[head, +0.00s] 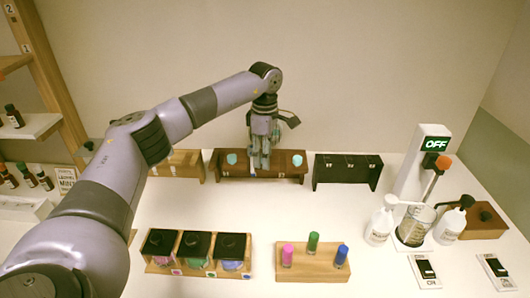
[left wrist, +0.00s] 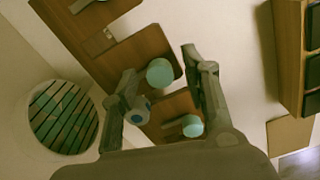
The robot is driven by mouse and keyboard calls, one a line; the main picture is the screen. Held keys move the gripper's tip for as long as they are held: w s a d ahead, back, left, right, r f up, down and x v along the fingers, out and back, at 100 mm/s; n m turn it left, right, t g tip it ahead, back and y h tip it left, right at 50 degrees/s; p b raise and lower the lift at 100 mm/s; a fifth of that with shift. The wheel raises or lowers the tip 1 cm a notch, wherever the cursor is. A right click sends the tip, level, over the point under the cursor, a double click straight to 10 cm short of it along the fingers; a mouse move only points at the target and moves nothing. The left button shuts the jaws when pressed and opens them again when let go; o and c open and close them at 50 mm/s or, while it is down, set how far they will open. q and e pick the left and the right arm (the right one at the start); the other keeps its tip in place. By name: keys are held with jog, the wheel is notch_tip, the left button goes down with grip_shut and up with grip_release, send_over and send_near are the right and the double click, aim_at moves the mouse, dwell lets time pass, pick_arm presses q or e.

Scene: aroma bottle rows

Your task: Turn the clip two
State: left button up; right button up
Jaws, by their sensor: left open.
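A dark brown wooden rack (head: 280,178) stands at the back, with small labels and two turquoise round tops, one left (head: 231,158) and one right (head: 297,160). Nothing shows plainly as a clip. My left gripper (head: 260,162) points down in front of or over the rack's middle, between the tops. In the left wrist view its fingers (left wrist: 158,64) are spread and empty. One turquoise top (left wrist: 160,72) appears between them, and another (left wrist: 193,126) lies lower right. Whether the fingers touch anything cannot be told. My right gripper is not in view.
A lighter wooden rack (head: 188,170) stands left and a black rack (head: 322,176) right. In front are a box of black-lidded jars (head: 193,255) and a stand with coloured vials (head: 312,268). A dispenser reading OFF (head: 420,165) stands right. White table is clear between.

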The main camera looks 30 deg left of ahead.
pick_arm(q)
jog(key=shift+c, duration=0.2)
grip_shut()
dwell(0.4)
